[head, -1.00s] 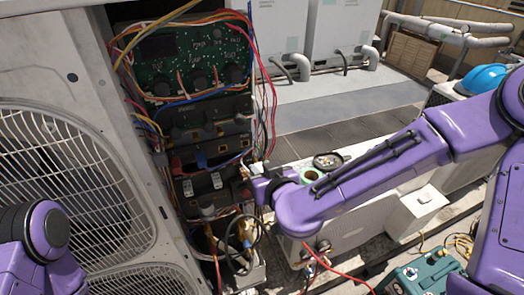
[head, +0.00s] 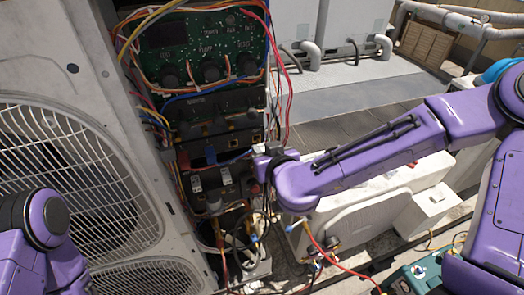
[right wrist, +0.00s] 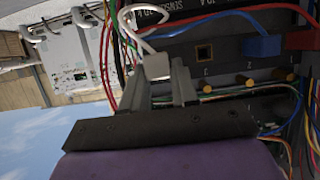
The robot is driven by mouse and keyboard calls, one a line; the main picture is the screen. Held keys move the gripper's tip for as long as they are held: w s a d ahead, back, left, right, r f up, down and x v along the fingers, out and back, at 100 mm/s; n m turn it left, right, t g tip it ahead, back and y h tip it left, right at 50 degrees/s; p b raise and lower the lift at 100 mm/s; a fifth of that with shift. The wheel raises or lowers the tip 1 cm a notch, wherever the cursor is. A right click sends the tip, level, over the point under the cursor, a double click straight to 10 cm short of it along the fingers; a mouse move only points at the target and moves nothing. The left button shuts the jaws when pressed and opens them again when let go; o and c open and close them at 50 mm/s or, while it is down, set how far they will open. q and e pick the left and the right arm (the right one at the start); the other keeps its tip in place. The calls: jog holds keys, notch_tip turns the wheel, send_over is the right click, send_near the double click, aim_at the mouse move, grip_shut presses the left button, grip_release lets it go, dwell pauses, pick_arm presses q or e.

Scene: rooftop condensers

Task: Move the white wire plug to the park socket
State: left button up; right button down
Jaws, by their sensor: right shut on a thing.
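My right gripper (head: 262,165) is at the right edge of the open condenser's terminal panel. In the right wrist view its two fingers (right wrist: 165,85) are shut on the white wire plug (right wrist: 157,66). The white wire (right wrist: 140,12) loops up from the plug. The plug is hidden in the head view. A square brass-lined empty socket (right wrist: 204,52) is just right of the plug in the wrist view, apart from it. I cannot read which socket is the park socket. My left gripper is out of view; only its arm shows.
A blue plug (right wrist: 262,45) and a red plug (right wrist: 302,40) sit further along the strip. Loose red wires (head: 286,90) hang beside the panel near my gripper. A green circuit board (head: 205,48) is above. A white unit (head: 350,220) stands below my right arm.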

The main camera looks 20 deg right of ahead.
aim_at(261, 145)
jog(key=shift+s+d, duration=0.1)
jog(key=shift+d, duration=0.05)
jog(key=shift+y, duration=0.3)
jog(key=shift+w, duration=0.2)
jog(key=shift+s+a, duration=0.1)
jog(key=shift+a, duration=0.1)
jog(key=shift+d, duration=0.15)
jog(key=shift+w, duration=0.25)
dwell(0.3)
jog(key=shift+w+r, duration=0.1)
jog(key=shift+w, duration=1.35)
dwell(1.6)
jog(key=c, duration=1)
grip_release()
jog(key=shift+c, duration=0.2)
jog(key=shift+o, duration=1.3)
jog(key=shift+w, duration=0.15)
